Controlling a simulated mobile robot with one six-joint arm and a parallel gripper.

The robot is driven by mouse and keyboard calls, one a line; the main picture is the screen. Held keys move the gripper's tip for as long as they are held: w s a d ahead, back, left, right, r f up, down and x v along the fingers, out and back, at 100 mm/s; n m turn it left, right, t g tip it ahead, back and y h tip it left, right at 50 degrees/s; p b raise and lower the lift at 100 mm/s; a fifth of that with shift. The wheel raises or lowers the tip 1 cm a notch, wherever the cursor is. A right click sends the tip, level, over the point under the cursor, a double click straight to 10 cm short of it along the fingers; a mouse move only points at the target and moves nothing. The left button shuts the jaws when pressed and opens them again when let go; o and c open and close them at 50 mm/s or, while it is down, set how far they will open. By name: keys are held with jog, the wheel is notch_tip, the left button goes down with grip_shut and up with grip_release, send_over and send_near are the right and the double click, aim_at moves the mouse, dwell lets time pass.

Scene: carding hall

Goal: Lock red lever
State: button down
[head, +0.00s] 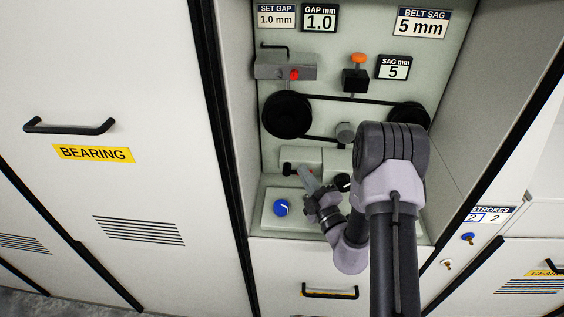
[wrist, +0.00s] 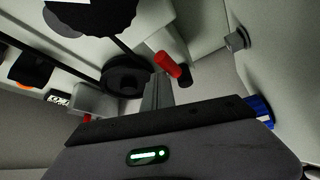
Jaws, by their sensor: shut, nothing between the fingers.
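A red lever (wrist: 168,64) with a dark end shows in the wrist view, just above my gripper's fingers. In the head view only a small red bit of it (head: 295,171) shows beside a black knob on the low pale block, close to the fingertips. My gripper (head: 305,174) is shut and empty, reaching to the lower panel from the right. Whether it touches the lever I cannot tell. In the wrist view the gripper body fills the bottom. Another red part (head: 294,74) sits on the grey block higher up.
A blue dial (head: 281,207) is left of my gripper. Black pulleys (head: 287,115) with a belt are above. An orange-topped knob (head: 358,59) stands by the sag display (head: 394,67). Cabinet side walls close in the bay; a drawer handle (head: 330,291) is below.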

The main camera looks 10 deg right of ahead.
jog(key=shift+s+f, duration=0.1)
jog(key=shift+f, duration=0.2)
dwell(0.4)
jog(key=shift+r, duration=0.15)
